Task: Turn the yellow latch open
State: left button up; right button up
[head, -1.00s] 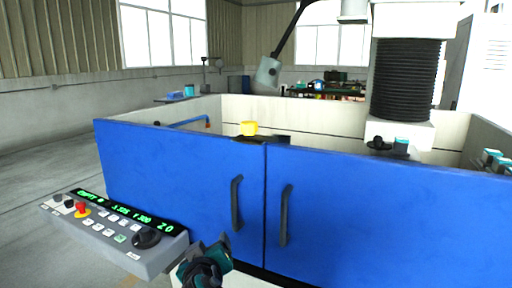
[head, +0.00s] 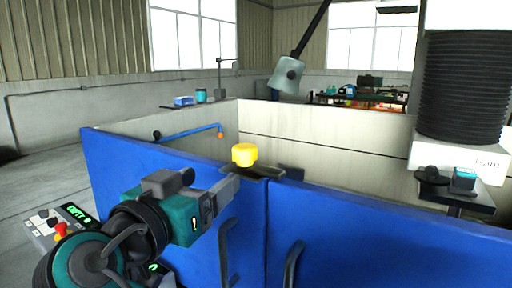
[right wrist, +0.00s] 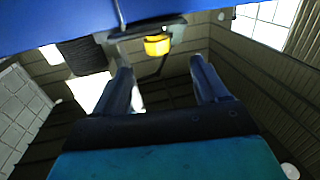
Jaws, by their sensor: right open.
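The yellow latch (head: 244,155) is a short round knob on a dark plate (head: 262,172) at the top edge of the blue doors, over the seam between them. My right gripper (head: 230,186) is just left of and below the latch in the head view, apart from it. In the right wrist view, the latch (right wrist: 157,45) lies beyond and between the tips of the two open fingers (right wrist: 160,64), with nothing held. My left gripper is in neither current view.
Two blue doors (head: 340,225) with dark vertical handles (head: 292,264) stand in front of a pale enclosure (head: 340,150). A control panel (head: 45,230) is at the lower left, partly covered by my arm. A lamp (head: 287,73) hangs behind the latch.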

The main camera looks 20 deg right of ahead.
aim_at(239, 157)
pick_arm(q)
jog(key=shift+w+d+r+p, duration=0.1)
jog(key=shift+r+p, duration=0.5)
jog(key=shift+p, duration=0.05)
jog(key=shift+w+d+r+p, duration=0.1)
jog(key=shift+r+p, duration=0.45)
jog(key=shift+p, duration=0.05)
pick_arm(e)
jog(key=shift+m, duration=0.3)
jog(key=x, duration=1.2)
jog(key=shift+w+d+r, duration=0.1)
jog(key=shift+d+r, duration=0.3)
jog(key=shift+d, duration=0.15)
jog(key=shift+c, duration=0.2)
jog(key=c, duration=1.1)
pick_arm(q)
jog(key=shift+w, duration=0.15)
pick_arm(e)
grip_shut()
